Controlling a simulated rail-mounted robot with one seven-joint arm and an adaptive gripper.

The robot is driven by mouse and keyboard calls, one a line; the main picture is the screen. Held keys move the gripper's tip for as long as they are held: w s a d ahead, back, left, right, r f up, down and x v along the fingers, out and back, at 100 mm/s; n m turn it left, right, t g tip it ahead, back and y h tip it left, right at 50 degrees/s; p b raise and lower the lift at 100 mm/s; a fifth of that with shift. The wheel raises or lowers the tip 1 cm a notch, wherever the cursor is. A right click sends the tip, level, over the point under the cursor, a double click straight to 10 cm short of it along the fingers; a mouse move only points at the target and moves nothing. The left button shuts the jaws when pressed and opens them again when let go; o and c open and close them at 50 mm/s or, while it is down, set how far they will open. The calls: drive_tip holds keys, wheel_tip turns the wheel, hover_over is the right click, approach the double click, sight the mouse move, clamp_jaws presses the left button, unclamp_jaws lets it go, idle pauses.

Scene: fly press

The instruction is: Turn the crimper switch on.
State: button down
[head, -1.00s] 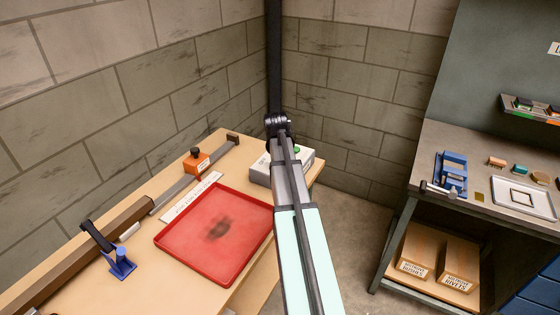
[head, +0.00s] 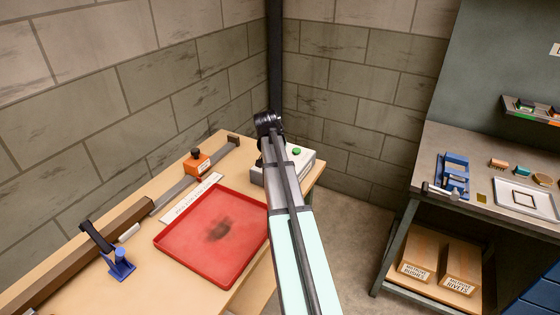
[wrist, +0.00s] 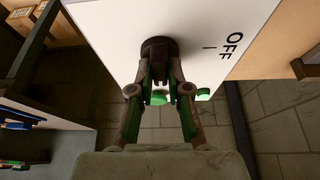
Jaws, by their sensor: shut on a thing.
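The crimper switch box (head: 302,167) is a pale box at the far right corner of the workbench, partly hidden by my arm in the head view. A green round part (head: 296,152) shows on its top. In the wrist view the white box face (wrist: 205,25) carries the marking "OFF" (wrist: 231,46) to the right of a dark round knob (wrist: 158,47). My gripper (wrist: 160,72) is shut on this knob, with a fingertip on each side. In the head view the fingers are hidden behind my arm. The marking opposite "OFF" is not visible.
A red tray (head: 193,253) lies on the workbench (head: 165,186), left of my arm. An orange block with a black knob (head: 196,162) and a blue lever tool (head: 120,264) stand along the rail. A grey table (head: 455,193) is at the right.

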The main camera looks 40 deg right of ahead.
drive_tip(key=c, duration=1.1)
unclamp_jaws()
drive_tip(key=v, duration=1.2)
drive_tip(key=shift+s, duration=0.1)
